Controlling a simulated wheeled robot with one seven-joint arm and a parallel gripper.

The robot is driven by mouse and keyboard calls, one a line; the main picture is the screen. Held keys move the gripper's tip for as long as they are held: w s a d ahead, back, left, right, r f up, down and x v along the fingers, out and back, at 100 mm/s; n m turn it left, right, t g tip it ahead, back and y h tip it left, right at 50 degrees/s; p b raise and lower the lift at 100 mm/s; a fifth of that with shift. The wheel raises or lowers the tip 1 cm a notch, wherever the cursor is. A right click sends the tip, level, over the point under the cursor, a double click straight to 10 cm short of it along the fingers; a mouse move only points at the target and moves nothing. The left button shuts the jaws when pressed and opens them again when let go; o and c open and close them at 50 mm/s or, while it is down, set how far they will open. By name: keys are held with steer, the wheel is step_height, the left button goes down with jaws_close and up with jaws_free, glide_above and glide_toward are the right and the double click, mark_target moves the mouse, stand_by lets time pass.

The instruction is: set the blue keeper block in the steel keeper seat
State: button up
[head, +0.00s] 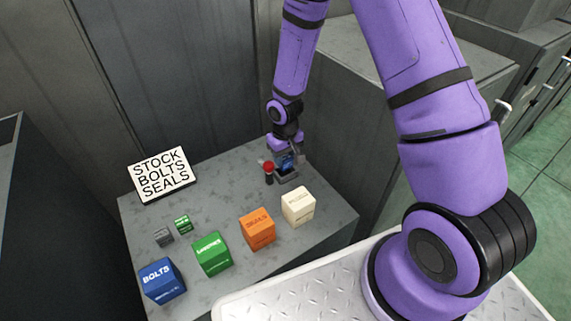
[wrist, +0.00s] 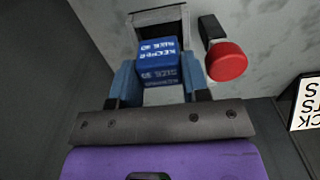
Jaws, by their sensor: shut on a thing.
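The blue keeper block (wrist: 158,57), with white lettering, is between the fingers of my gripper (wrist: 160,82) in the wrist view. My gripper is shut on it. The steel keeper seat (wrist: 160,17) shows as a grey frame just beyond the block. In the head view my gripper (head: 287,158) is at the back right of the grey table, right at the seat (head: 288,178). The block (head: 284,161) shows there only as a small blue patch, partly hidden by the gripper. I cannot tell whether the block touches the seat's floor.
A red knob (wrist: 227,62) on a dark post stands right beside the seat; it also shows in the head view (head: 268,166). Blue (head: 162,281), green (head: 212,253), orange (head: 257,229) and cream (head: 298,206) boxes line the table front. A sign (head: 161,174) stands at left.

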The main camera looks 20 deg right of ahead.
mark_target(285, 164)
steer(key=shift+f, duration=1.75)
steer(key=o, duration=0.7)
steer(key=shift+f, duration=0.15)
